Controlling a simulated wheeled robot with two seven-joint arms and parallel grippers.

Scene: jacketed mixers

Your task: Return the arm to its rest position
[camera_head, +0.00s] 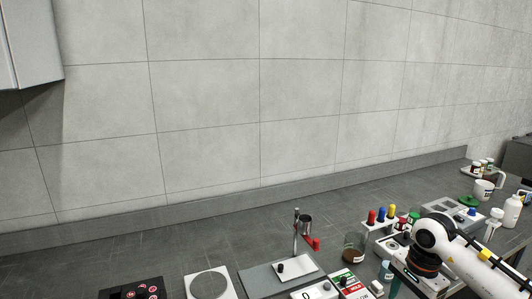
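My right arm (460,252), white with a dark ring at its joint, comes in from the lower right and bends down over the right part of the bench. My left arm and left gripper are not in view.
The grey bench (140,255) runs along a tiled wall. A stand (296,240) with a red clamp, a round-topped plate device (209,284), a brown-filled beaker (353,248) and a rack with coloured caps (380,229) stand on it. A mug (483,190) and bottle (511,211) are far right. The back left is clear.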

